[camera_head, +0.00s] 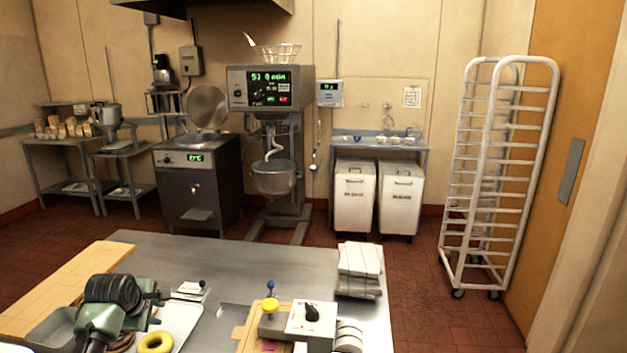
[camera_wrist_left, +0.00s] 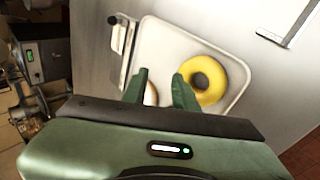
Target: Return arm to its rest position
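My left arm comes in at the lower left of the head view, green with a dark wrist, above the steel table (camera_head: 235,260). In the left wrist view my left gripper (camera_wrist_left: 160,88) has its two green fingers apart, with nothing held between them. My right gripper is not in view.
A wooden board (camera_head: 60,290) lies at the table's left. A blue-knobbed device (camera_head: 270,304), a white box (camera_head: 312,320) and stacked white packs (camera_head: 359,270) stand to the right. The table's back middle is clear. A white rack (camera_head: 498,170) stands far right.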

